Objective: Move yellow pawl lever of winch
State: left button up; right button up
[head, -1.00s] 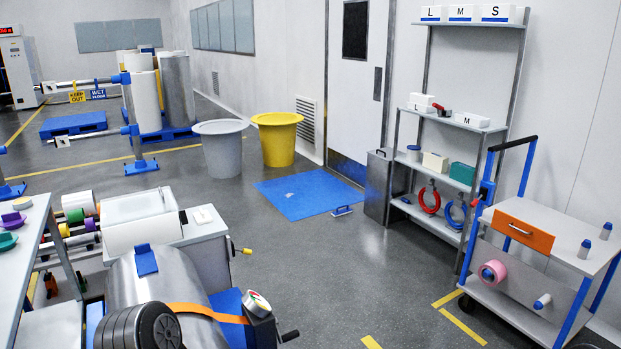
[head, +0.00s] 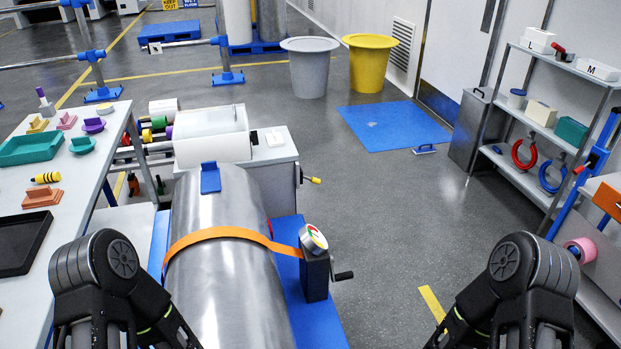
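The winch (head: 316,276) is a dark upright box on a blue base, right of a large steel drum (head: 225,285). A black crank handle (head: 343,275) sticks out from its right side. A round piece (head: 313,238) with white, red, green and yellow on its face sits on top. I cannot pick out the yellow pawl lever clearly from these colours. An orange strap (head: 225,233) runs over the drum to the winch. Black links of my two arms show at the lower left and lower right. Neither gripper is in view.
A table at left holds a teal tray (head: 35,150), a black tray (head: 22,243) and several small parts. A white cabinet with a yellow-tipped handle (head: 312,180) stands behind the drum. Open floor lies right of the winch, before a shelf (head: 535,185) and a blue mat (head: 393,126).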

aim_at(312, 180)
jog(key=z, duration=0.8)
jog(key=i+l+z, duration=0.1)
jog(key=l, duration=0.25)
jog(key=i+l, duration=0.1)
jog(key=l, duration=0.25)
jog(key=i+l+z, duration=0.15)
jog(key=l, duration=0.15)
jog(key=i+l, duration=1)
jog(key=i+u, duration=0.7)
jog(key=i+l+u, duration=0.35)
jog(key=i+u, duration=0.3)
jog(key=i, duration=0.2)
jog(key=i+u, duration=0.3)
jog(key=i, duration=0.25)
jog(key=i+l+u, duration=0.25)
jog(key=i, duration=0.2)
jog(key=i+u, duration=0.25)
jog(key=u, duration=0.2)
jog(key=i+l+u, duration=0.1)
jog(key=i+u, duration=0.15)
jog(key=u, duration=0.2)
jog(key=i+l+u, duration=0.15)
jog(key=u, duration=0.3)
jog(key=i+l+u, duration=0.25)
jog(key=u, duration=0.2)
jog(key=i+l+u, duration=0.15)
jog(key=l+u, duration=0.2)
jog(key=u, duration=0.15)
jog(key=i+l+u, duration=0.1)
jog(key=l+u, duration=0.15)
